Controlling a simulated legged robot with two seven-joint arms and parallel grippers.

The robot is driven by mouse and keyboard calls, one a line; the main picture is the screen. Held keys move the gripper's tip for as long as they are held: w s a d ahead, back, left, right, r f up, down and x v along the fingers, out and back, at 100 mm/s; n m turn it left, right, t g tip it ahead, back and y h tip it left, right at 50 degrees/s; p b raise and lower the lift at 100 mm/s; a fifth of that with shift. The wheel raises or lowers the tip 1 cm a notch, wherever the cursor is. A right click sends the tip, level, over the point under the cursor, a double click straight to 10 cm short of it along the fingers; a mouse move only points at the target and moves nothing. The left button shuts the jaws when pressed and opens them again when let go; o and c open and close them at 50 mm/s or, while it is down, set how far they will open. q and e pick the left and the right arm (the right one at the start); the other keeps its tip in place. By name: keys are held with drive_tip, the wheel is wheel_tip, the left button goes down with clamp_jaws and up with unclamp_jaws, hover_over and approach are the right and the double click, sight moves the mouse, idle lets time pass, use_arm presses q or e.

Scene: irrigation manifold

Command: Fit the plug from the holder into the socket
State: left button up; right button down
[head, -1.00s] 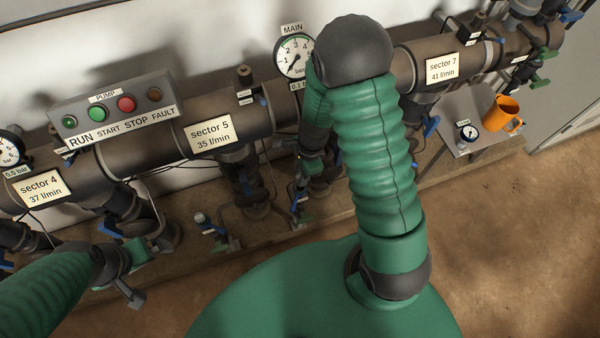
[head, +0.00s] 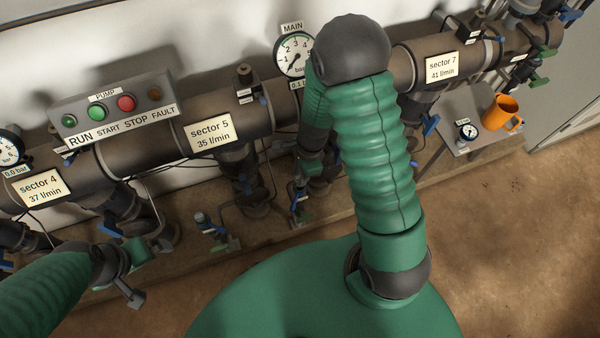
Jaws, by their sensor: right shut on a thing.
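My right gripper (head: 301,190) hangs low in front of the manifold, below the main gauge and right of the sector 5 label. I cannot pick out the socket or the holder with certainty. A dark valve head (head: 246,78) with small labels stands on the pipe above sector 5.
The manifold pipe (head: 170,135) runs across the view, with blue-handled valves (head: 208,226) below it. A pump panel (head: 120,106) is at left. A side shelf (head: 448,115) at right bears a gauge (head: 467,131) and an orange mug (head: 499,112). The brown floor at lower right is clear.

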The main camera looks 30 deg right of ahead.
drive_tip(key=shift+f, duration=0.4)
idle(0.7)
drive_tip(key=shift+f, duration=0.25)
drive_tip(key=shift+f+b, duration=0.1)
drive_tip(key=shift+b, duration=0.2)
drive_tip(key=shift+f+b, duration=0.3)
drive_tip(key=shift+f, duration=0.2)
drive_tip(key=shift+f+b, duration=0.6)
drive_tip(key=shift+f, duration=0.2)
idle(0.7)
drive_tip(key=c, duration=1.1)
unclamp_jaws()
